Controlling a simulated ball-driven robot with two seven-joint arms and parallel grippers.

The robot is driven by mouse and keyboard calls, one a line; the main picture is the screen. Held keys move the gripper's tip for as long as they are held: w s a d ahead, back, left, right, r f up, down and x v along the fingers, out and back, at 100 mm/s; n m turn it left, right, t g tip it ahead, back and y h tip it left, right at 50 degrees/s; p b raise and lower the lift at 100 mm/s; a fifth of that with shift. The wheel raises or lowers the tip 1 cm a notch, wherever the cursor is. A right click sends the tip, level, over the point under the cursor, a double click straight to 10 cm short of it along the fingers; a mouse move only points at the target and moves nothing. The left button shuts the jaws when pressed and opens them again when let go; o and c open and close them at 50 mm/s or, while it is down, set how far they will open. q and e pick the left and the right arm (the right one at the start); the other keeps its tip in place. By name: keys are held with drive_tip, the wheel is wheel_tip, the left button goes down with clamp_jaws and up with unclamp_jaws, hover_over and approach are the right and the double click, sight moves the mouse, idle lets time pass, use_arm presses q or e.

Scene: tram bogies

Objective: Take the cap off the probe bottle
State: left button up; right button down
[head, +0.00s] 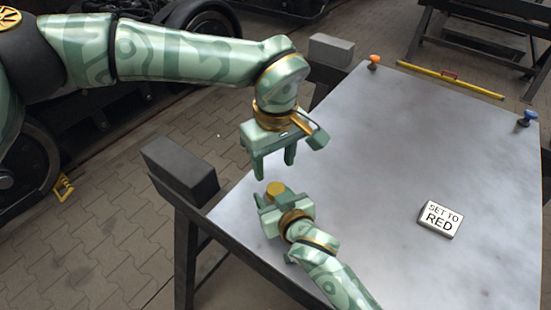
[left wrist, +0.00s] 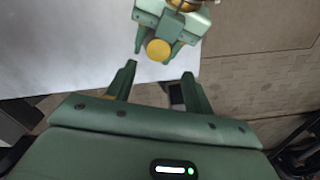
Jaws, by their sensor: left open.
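The probe bottle shows mainly as its round yellow cap (head: 275,188), which faces up between the fingers of my right gripper (head: 273,200). Its body is hidden by that gripper, which is shut on it at the table's near left edge. The cap also shows in the left wrist view (left wrist: 158,50), just beyond the left fingertips. My left gripper (head: 274,170) is open and empty, its fingers pointing down above the cap. In the left wrist view its two fingers (left wrist: 160,70) are spread well apart, with nothing between them.
The grey metal table (head: 350,160) is mostly clear. A "SET TO RED" block (head: 441,219) lies at right. An orange knob (head: 374,61), a yellow bar (head: 450,80) and a blue knob (head: 527,118) are along the far edge. A dark block (head: 180,170) stands beside the table's left edge.

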sight(276, 188)
use_arm(q)
drive_tip(key=shift+m, duration=0.3)
wheel_tip(276, 188, down, 8)
drive_tip(key=shift+d+r, duration=0.1)
drive_tip(key=shift+d, duration=0.05)
drive_tip(key=c, duration=1)
drive_tip(key=n, duration=0.3)
drive_tip(key=o, duration=1.1)
